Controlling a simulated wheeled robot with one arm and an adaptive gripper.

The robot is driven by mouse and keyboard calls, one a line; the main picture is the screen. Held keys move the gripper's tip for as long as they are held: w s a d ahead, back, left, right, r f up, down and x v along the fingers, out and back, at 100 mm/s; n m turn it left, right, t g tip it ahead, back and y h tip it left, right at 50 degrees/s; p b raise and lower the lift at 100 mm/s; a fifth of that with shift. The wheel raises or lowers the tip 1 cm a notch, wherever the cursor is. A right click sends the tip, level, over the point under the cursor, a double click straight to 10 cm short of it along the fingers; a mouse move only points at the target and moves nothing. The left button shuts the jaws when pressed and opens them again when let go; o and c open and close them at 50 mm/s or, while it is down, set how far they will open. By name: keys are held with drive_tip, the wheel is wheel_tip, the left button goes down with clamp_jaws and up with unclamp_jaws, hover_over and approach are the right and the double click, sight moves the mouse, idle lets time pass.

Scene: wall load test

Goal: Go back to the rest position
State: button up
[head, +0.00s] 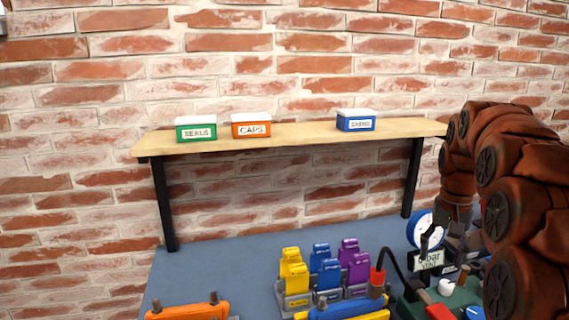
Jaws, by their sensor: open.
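My reddish-brown arm fills the right side of the head view and arches over and down toward the bench. My gripper (453,250) hangs at its end, dark and open, pointing down above the right part of the bench. The gripper partly covers the gauge. I cannot tell whether its fingers touch anything there. I see nothing held between them.
A blue-grey bench (215,273) carries yellow, blue and purple blocks (325,270) in holders, an orange part (188,311) and a green fixture (455,299). A wooden shelf (300,137) bears green, orange and blue boxes. A brick wall stands behind.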

drive_tip(key=s+a+n+p, duration=0.3)
drive_tip(key=s+a, duration=0.8)
drive_tip(key=s, duration=0.4)
drive_tip(key=s+a+f+n+p, duration=0.1)
drive_tip(key=s+a+f+p, duration=0.1)
drive_tip(key=s, duration=0.6)
drive_tip(key=s+a+f+n+g+p, duration=0.1)
drive_tip(key=s+a, duration=0.2)
drive_tip(key=s, duration=0.6)
drive_tip(key=shift+s+f+p, duration=0.25)
drive_tip(key=shift+f+p, duration=0.1)
drive_tip(key=shift+f, duration=0.05)
